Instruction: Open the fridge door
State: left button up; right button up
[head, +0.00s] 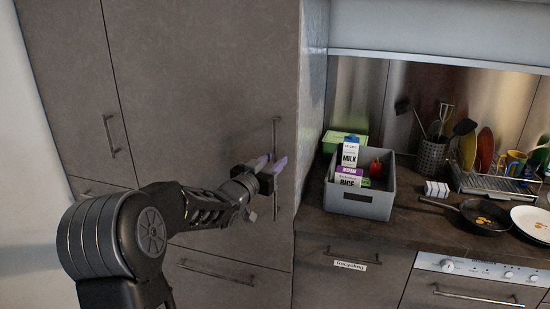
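The tall grey-brown door panel (215,75), which looks like the fridge door, is closed flush in the cabinet front. Its long vertical handle (276,134) is near its right edge. The gripper hides part of the handle. My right gripper is not in view.
A counter (411,222) to the right holds a grey bin (363,204) with cartons, a pan (485,215), a plate (533,223) and a dish rack (495,182). A drawer (222,264) is below the door. Another tall cabinet door (65,60) is at left.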

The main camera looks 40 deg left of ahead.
pick_arm(q)
jog(key=shift+w, duration=0.55)
jog(key=shift+c, duration=0.2)
grip_shut()
dwell(0.9)
